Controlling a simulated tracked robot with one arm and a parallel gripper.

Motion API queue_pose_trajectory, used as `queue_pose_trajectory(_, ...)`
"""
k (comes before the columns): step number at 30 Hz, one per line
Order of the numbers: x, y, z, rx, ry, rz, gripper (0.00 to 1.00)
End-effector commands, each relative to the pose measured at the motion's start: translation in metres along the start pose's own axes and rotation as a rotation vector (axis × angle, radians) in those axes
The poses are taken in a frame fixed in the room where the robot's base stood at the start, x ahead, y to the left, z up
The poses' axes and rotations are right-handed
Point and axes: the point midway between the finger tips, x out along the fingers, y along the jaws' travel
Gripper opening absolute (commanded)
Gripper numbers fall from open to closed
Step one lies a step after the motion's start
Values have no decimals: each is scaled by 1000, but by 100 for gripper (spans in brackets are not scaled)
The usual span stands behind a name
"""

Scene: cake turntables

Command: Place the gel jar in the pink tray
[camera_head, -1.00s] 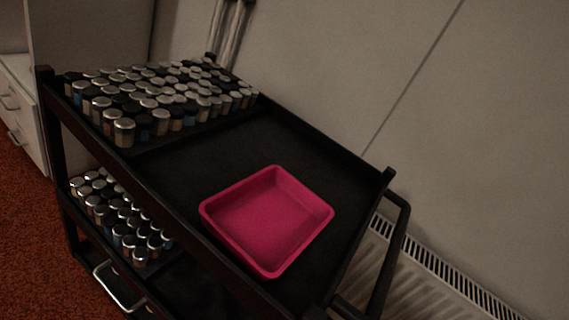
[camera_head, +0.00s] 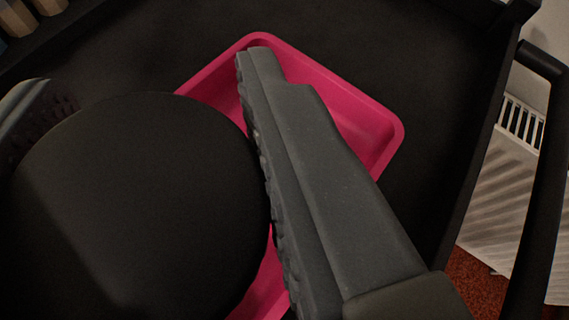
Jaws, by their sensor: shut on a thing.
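My gripper (camera_head: 150,85) is shut on a jar with a wide, round black lid (camera_head: 140,205). I take it to be the gel jar. One grey finger lies along its right side and the other shows at the left edge. The lid hides the jar's body. The pink tray (camera_head: 388,130) lies behind and below the jar and right finger, on the black cart shelf. The jar overlaps the tray's left part in the picture. Whether the jar touches the tray cannot be seen.
The cart's black top shelf (camera_head: 400,45) is bare around the tray's far side. Several small jars (camera_head: 18,18) stand at the top left. The cart's black handle (camera_head: 545,180) rises at the right, with a white radiator (camera_head: 520,130) beyond it.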

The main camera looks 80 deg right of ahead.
Motion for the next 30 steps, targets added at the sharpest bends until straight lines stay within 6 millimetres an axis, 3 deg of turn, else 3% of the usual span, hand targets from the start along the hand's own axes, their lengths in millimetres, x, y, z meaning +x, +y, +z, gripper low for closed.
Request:
queue_pose_trajectory(5,4,0,12,-2,0,-1,20)
queue_pose_trajectory(12,20,0,52,-5,-3,-1,20)
queue_pose_trajectory(24,36,0,89,-3,0,-2,20)
queue_pose_trajectory(30,37,0,92,-2,2,-3,20)
